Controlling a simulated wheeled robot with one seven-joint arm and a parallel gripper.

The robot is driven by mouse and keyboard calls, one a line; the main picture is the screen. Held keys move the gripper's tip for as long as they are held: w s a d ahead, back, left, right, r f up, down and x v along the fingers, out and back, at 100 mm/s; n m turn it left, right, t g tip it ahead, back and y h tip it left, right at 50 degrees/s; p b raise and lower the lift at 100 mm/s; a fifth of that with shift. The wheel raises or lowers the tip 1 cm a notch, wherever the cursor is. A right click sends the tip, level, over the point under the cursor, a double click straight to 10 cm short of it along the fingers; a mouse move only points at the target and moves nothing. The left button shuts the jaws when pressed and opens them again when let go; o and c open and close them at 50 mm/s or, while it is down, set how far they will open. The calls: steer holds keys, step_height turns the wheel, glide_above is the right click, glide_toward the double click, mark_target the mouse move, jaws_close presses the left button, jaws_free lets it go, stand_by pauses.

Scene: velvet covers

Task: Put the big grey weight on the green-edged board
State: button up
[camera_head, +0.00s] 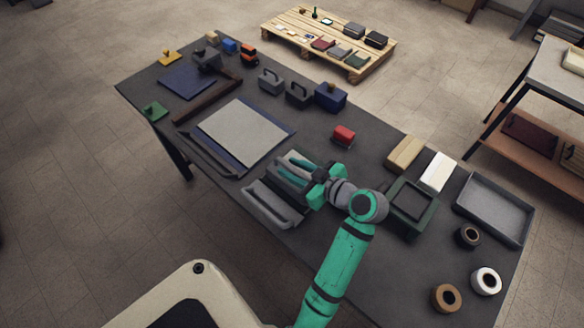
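The green-edged board (433,212) lies right of my wrist, a dark square with a raised green rim and a grey middle. My gripper (294,168) reaches left over the middle of the table. Its teal fingers are at a grey block-like thing (286,184), partly hidden by them; I cannot tell whether it is the big grey weight or whether the fingers grip it. Two handled grey weights, one lighter (270,84) and one darker (298,96), stand near the far edge. Nothing shows on the board.
A long grey holder (268,208) lies at the near edge. Tan (404,154) and white (438,172) blocks, a grey tray (497,208) and several rolls (486,281) are on the right.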

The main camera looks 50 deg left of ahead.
steer(key=s+v, duration=0.1)
steer(key=v, duration=1)
steer(key=shift+w+d+r, duration=0.2)
steer(key=shift+w+d, duration=0.1)
steer(key=shift+w, duration=0.2)
steer(key=shift+w, duration=0.1)
